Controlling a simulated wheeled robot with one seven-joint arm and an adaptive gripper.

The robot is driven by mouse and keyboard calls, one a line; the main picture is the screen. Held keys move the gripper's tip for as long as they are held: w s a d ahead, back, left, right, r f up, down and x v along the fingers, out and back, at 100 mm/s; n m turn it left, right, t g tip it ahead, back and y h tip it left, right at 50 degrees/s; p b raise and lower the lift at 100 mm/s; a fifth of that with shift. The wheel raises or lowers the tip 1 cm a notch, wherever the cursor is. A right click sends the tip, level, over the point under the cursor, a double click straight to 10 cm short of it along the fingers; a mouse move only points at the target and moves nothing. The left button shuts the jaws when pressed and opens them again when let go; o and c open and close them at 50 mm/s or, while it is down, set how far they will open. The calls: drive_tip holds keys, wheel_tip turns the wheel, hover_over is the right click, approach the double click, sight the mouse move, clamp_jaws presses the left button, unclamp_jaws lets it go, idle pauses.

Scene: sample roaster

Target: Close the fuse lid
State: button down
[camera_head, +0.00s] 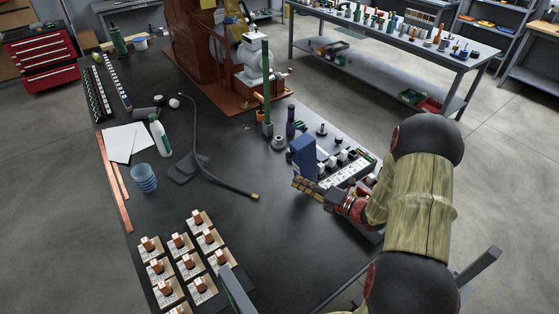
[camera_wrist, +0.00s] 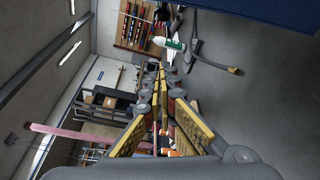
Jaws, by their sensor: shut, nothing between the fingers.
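A blue upright panel (camera_head: 303,158), which looks like the raised fuse lid, stands at the right side of the dark table. Beside it is a white panel (camera_head: 345,170) with several dark knobs or fuses. A dark blue surface (camera_wrist: 265,12), probably the same lid, fills the top right of the wrist view. My gripper (camera_head: 298,185) is shut and empty, just below and in front of the blue panel in the head view. Its fingers (camera_wrist: 160,100) meet in the wrist view. I cannot tell whether it touches the panel. My arm hides part of the table's right edge.
A black hose (camera_head: 217,177) lies across the table's middle. Several copper-topped blocks (camera_head: 185,262) stand at the front left.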

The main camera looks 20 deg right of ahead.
drive_tip(key=w+a+m+b, duration=0.2)
drive_tip(key=w+a+b, duration=0.15)
drive_tip(key=w, duration=0.55)
drive_tip(key=d, duration=0.1)
drive_tip(key=d+r+b, duration=0.1)
drive_tip(key=d, duration=0.1)
drive_tip(key=shift+w, duration=0.2)
idle(0.3)
